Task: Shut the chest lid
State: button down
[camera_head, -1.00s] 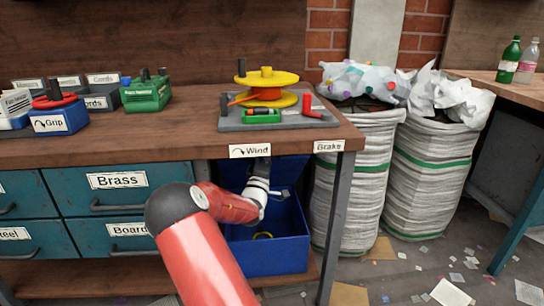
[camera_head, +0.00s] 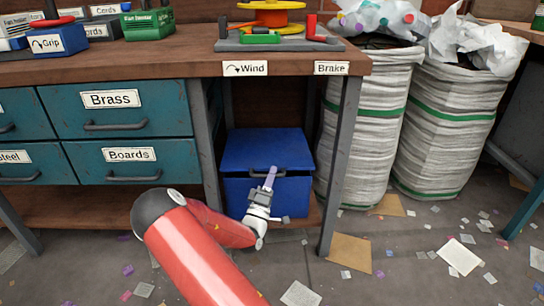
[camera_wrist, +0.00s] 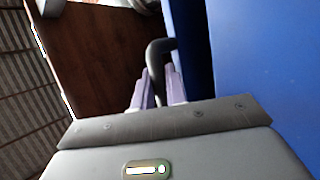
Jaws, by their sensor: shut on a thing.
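The blue chest (camera_head: 285,200) stands on the shelf under the bench. A dark bar handle (camera_head: 298,172) runs along the lid's front. My gripper (camera_head: 270,178) is at the handle, in front of the chest, with its purple fingers pointing up. In the wrist view the fingers (camera_wrist: 158,86) are shut around the dark handle (camera_wrist: 157,58), close beside the blue chest wall (camera_wrist: 265,60). The chest's inside is hidden.
Teal drawers (camera_head: 125,125) stand left of the chest, past a grey bench leg (camera_head: 204,150). Another leg (camera_head: 342,165) and white sacks (camera_head: 370,130) stand to the right. The bench top (camera_head: 120,66) is above. Cardboard (camera_head: 349,252) and scraps litter the floor.

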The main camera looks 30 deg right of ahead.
jog(key=shift+f, duration=2.05)
jog(key=shift+f, duration=0.1)
jog(key=c, duration=1.7)
grip_release()
jog(key=shift+f, duration=0.1)
jog(key=shift+a, duration=0.15)
jog(key=v, duration=0.7)
jog(key=shift+s, duration=0.25)
jog(key=shift+a, duration=0.1)
